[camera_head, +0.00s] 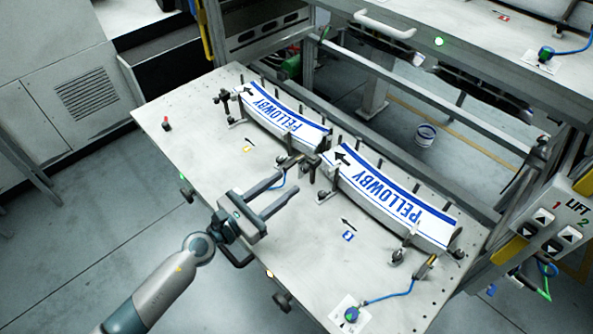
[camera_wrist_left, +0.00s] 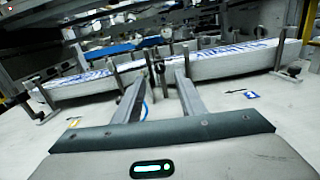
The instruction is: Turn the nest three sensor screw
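My left gripper (camera_head: 288,183) is open and empty above the lower table, fingers pointing toward the gap between two stacks of labels. In the left wrist view its fingertips (camera_wrist_left: 160,78) stand apart, short of the stacks. A small sensor bracket (camera_head: 290,160) with a blue cable is just beyond the fingertips; its screw is too small to tell. A green-topped part (camera_head: 352,314) with a blue cable sits on a white plate at the table's front corner. A similar green-topped part (camera_head: 546,53) is on the upper table. I cannot read which one belongs to nest three. My right gripper is not in view.
Two white-and-blue PELLOWBY label stacks, left (camera_head: 283,118) and right (camera_head: 388,200), lie between upright pins and clamps. A yellow tag (camera_head: 247,149) and a blue tag (camera_head: 348,237) mark the table. A lift panel (camera_head: 550,227) stands at right. The table's left part is mostly clear.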

